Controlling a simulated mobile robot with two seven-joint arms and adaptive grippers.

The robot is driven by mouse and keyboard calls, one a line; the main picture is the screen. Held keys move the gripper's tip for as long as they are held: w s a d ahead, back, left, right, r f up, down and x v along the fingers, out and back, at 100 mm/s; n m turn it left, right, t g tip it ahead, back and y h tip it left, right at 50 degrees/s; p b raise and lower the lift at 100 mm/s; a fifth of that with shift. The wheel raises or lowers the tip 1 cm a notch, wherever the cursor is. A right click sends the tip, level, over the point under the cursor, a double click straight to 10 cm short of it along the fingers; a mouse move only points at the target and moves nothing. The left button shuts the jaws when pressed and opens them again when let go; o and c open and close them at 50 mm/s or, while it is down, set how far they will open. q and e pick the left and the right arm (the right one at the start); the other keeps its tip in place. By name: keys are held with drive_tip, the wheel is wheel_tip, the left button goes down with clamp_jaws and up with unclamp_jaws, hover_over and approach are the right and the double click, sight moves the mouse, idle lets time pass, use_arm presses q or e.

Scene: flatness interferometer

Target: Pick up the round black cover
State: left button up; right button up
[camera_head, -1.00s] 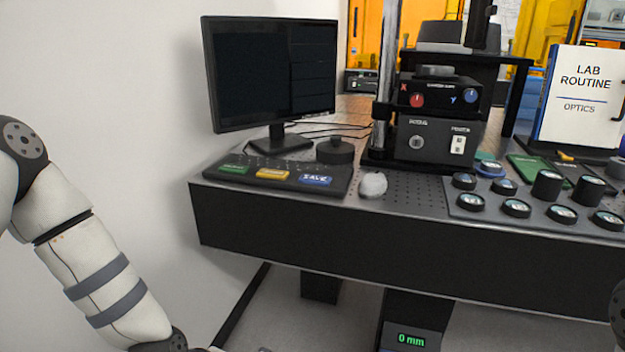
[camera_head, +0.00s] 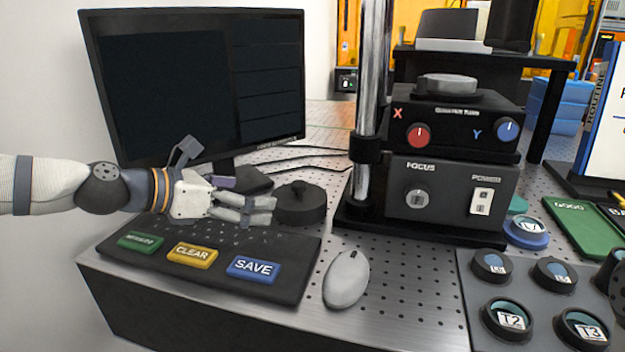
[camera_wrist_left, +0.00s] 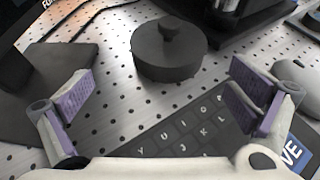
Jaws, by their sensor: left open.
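The round black cover (camera_head: 300,204) has a small knob on top and stands upright on the perforated metal table, between the monitor foot and the instrument. My left gripper (camera_head: 245,204) comes in from the left above the keyboard, just left of the cover. In the left wrist view the cover (camera_wrist_left: 168,50) is ahead of the open fingers (camera_wrist_left: 160,100), centred between them but farther off. The fingers are empty and apart from it. My right gripper is not in view.
The monitor (camera_head: 200,85) stands behind my left arm. The keyboard (camera_head: 215,262) with coloured keys lies below the gripper. A white mouse (camera_head: 346,279) is in front of the cover. The instrument's black box (camera_head: 450,190) and metal post (camera_head: 372,90) stand to the right.

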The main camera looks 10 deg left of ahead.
sight(294, 197)
use_arm(q)
drive_tip(key=w+d+f+b, duration=0.2)
drive_tip(key=d, duration=0.1)
drive_tip(key=shift+f, duration=0.25)
drive_tip(key=x, duration=0.2)
drive_tip(key=b+x, duration=0.1)
drive_tip(key=x, duration=0.1)
drive_tip(key=r+x, duration=0.1)
drive_tip(key=x, duration=0.1)
drive_tip(key=shift+w+d+f, duration=0.1)
drive_tip(key=shift+w+d, duration=0.1)
drive_tip(key=shift+d, duration=0.05)
drive_tip(key=shift+w+d, duration=0.1)
drive_tip(key=shift+w, duration=0.15)
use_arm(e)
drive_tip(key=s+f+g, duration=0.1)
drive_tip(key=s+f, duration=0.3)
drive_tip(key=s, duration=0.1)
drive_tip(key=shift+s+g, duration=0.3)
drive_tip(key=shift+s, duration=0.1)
use_arm(q)
drive_tip(key=c, duration=0.9)
